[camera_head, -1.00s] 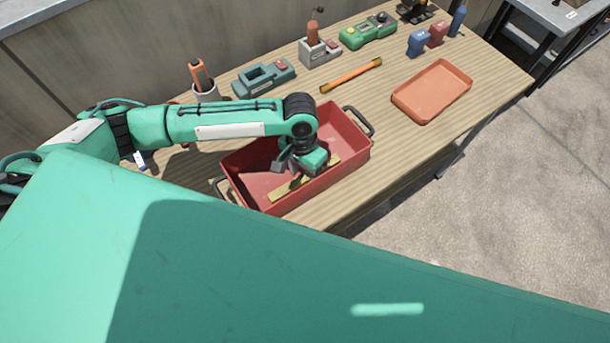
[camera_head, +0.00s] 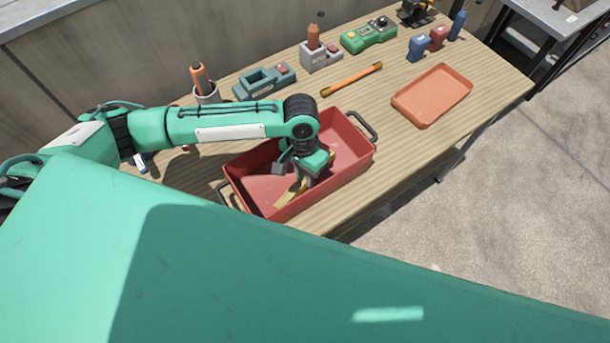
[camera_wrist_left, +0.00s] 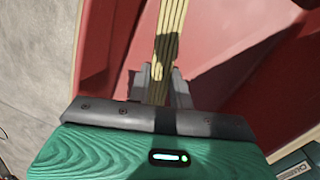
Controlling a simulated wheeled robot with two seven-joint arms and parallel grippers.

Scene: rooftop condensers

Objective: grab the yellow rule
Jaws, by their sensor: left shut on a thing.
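The yellow rule (camera_head: 286,199) is a narrow strip inside the red bin (camera_head: 348,144). My left gripper (camera_head: 300,183) reaches down into the bin and is shut on the rule. In the left wrist view the rule (camera_wrist_left: 170,28) runs up from between the two grey fingers (camera_wrist_left: 160,88), with the bin's red interior (camera_wrist_left: 235,45) behind it. The gripper hides part of the rule in the head view. I cannot tell whether the rule still touches the bin. My right gripper is not in view.
The bin stands on a wooden table (camera_head: 385,150), its walls around the gripper. An orange tray (camera_head: 432,93) lies to the right. An orange-and-yellow bar (camera_head: 351,80), a cup with an orange-handled tool (camera_head: 205,92) and several devices stand behind.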

